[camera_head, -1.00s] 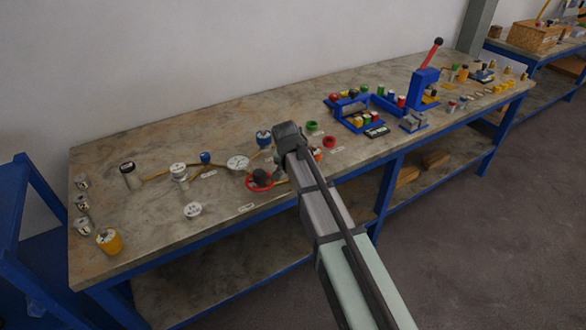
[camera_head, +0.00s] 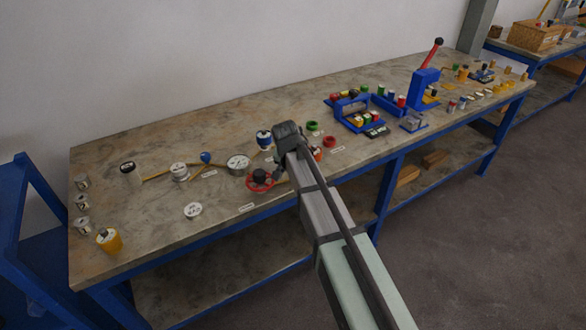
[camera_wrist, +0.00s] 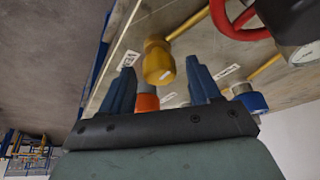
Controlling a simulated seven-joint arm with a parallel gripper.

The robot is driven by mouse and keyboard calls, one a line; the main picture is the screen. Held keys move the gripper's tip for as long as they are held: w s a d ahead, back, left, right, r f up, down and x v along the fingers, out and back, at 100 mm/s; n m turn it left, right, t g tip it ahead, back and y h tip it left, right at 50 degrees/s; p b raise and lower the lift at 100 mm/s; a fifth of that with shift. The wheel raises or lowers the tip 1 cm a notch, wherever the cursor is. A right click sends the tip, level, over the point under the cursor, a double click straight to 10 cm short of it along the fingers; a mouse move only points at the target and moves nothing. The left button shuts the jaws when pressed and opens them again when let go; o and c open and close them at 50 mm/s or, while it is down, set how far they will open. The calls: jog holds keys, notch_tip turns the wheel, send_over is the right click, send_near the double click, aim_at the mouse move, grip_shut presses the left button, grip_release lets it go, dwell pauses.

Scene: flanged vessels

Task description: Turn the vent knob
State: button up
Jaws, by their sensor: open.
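My gripper (camera_wrist: 160,66) is open in the wrist view, its two blue fingers apart with nothing clamped between them. A yellow knob-like fitting (camera_wrist: 158,62) on a yellow pipe shows between the fingertips; I cannot tell whether they touch it. An orange piece (camera_wrist: 147,102) shows lower, partly hidden by my gripper body. It is likely the orange part in the head view (camera_head: 317,154). In the head view my wrist hides the fingers and the yellow fitting.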

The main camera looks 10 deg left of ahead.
jog(key=v, duration=1.3)
jog(key=shift+s+r, duration=0.2)
jog(key=shift+r, duration=0.1)
jog(key=s+d+f+n+g, duration=0.15)
jog(key=s+d+f, duration=0.3)
jog(key=f, duration=0.75)
jog(key=s+d+f+n+g, duration=0.15)
jog(key=s+d+f, duration=0.35)
jog(key=f, duration=0.6)
jog(key=s+d+f+n+g, duration=0.15)
jog(key=s+d+f, duration=0.35)
jog(key=f, duration=0.7)
jog(key=s+d+f+m+g, duration=0.1)
jog(key=s+d+f+g, duration=0.1)
jog(key=s+d+f, duration=0.5)
jog(key=s+d+f+m+g, duration=0.2)
jog(key=s+d+f, duration=0.4)
jog(key=s, duration=0.5)
jog(key=s+d+f+m+g, duration=0.1)
jog(key=s+d+f+g, duration=0.1)
jog(key=s+d+f, duration=0.5)
jog(key=s+d, duration=0.1)
jog(key=s, duration=0.2)
jog(key=shift+d+f+g, duration=0.3)
jog(key=shift+d+g, duration=0.05)
